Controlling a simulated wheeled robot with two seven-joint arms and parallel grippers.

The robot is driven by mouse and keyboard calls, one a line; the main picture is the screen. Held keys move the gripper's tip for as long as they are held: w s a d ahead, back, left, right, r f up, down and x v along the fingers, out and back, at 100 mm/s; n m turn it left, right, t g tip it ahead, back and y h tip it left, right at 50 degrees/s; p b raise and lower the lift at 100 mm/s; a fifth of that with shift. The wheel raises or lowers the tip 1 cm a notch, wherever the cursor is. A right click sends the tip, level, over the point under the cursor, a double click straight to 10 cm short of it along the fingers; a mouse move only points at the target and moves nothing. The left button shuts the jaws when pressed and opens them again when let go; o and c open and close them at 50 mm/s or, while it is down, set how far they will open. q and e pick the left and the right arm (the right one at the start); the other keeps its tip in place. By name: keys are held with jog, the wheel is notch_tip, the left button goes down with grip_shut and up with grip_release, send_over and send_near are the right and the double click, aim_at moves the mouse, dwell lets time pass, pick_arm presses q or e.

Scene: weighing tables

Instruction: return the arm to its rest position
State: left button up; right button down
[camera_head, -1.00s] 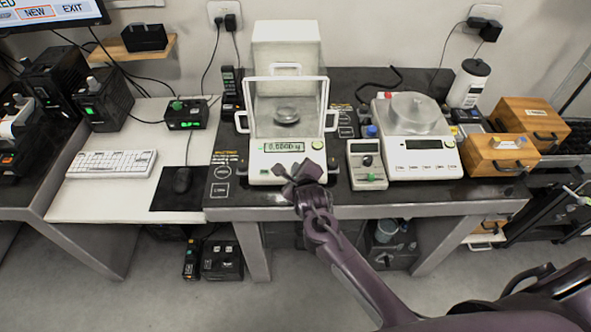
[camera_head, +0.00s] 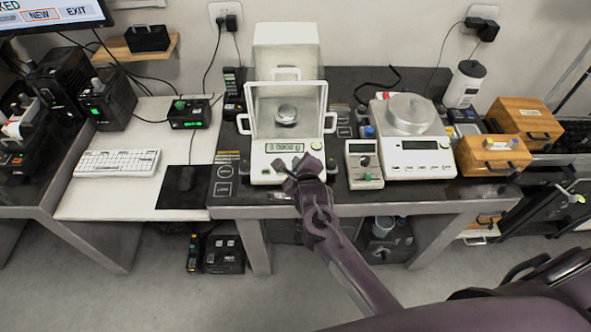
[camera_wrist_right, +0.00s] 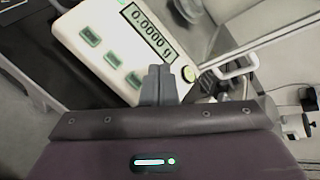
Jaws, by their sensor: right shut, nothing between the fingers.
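My right arm (camera_head: 345,262) comes in from the lower right in the head view. Its gripper (camera_head: 296,165) is in front of the analytical balance (camera_head: 286,147), over the lower part of its front panel. In the right wrist view the gripper's fingers (camera_wrist_right: 158,84) are together with nothing between them. The balance's front panel (camera_wrist_right: 115,42) lies just beyond them, its display reading 0.0000 g. I cannot tell from the views whether the fingertips touch the panel. My left gripper does not show.
A second balance (camera_head: 412,145) and a small control box (camera_head: 364,165) stand right of the gripper. Wooden boxes (camera_head: 492,155) are at the far right. Floor space in front is clear.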

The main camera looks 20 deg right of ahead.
dwell(0.5)
jog(key=s+d+r+n+g+y, duration=0.1)
jog(key=s+r+n+g, duration=0.3)
jog(key=s+n, duration=1)
jog(key=s+d+r+n+g+y, duration=0.1)
jog(key=s+r+n+g, duration=0.3)
jog(key=s+n, duration=1.05)
notch_tip(320, 180, down, 31)
jog(key=w+n+g+b, duration=0.1)
jog(key=g+b, duration=0.1)
jog(key=b, duration=0.1)
jog(key=s+d+f+g+b, duration=0.1)
jog(key=s+d+f+b, duration=0.1)
jog(key=s+f, duration=1.8)
notch_tip(320, 180, down, 4)
jog(key=shift+s+d+r+b, duration=0.1)
jog(key=shift+s+d+b, duration=0.2)
jog(key=shift+d, duration=0.55)
